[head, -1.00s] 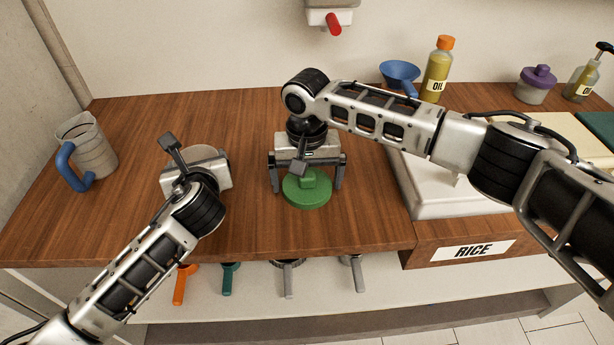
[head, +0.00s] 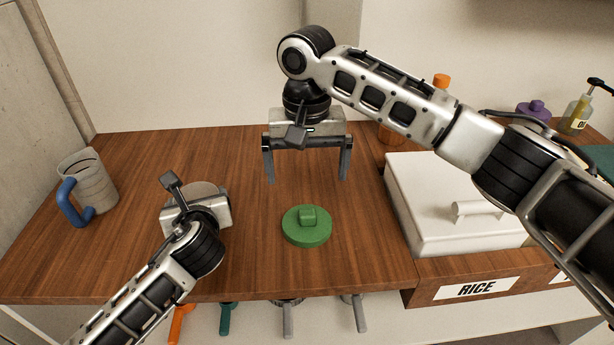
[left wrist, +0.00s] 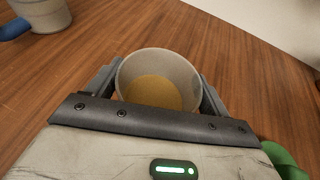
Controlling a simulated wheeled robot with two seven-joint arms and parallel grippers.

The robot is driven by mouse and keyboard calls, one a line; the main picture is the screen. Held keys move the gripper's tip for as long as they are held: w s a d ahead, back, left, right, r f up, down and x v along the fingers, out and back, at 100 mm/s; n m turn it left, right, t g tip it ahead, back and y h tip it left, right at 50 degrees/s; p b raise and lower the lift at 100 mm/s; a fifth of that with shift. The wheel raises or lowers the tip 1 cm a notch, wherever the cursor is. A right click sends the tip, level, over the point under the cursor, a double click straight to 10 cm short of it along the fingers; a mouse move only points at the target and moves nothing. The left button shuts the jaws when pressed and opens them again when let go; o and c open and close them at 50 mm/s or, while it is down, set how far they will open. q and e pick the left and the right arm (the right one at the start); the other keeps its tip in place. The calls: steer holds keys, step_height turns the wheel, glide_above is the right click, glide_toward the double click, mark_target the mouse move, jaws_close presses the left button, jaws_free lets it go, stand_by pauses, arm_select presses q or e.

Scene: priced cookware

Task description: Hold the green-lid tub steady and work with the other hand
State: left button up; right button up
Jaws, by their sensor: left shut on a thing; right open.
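The green lid (head: 307,226), with a square knob, lies flat on the wooden counter, apart from the tub. The tub (left wrist: 158,82) is a pale, open, round container with yellow-brown contents in it. My left gripper (left wrist: 160,88) is shut on it, one finger on each side. In the head view my left gripper (head: 196,208) hides most of the tub (head: 203,188). My right gripper (head: 307,178) is open and empty, raised above the counter behind the lid, fingers pointing down.
A grey measuring jug with a blue handle (head: 88,188) stands at the left. Utensils (head: 287,318) hang below the front edge. Bottles stand at the back right.

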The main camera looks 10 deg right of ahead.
arm_select(q)
steer(key=o, duration=1.1)
steer(key=v, duration=1.2)
steer(key=shift+s+f, duration=0.1)
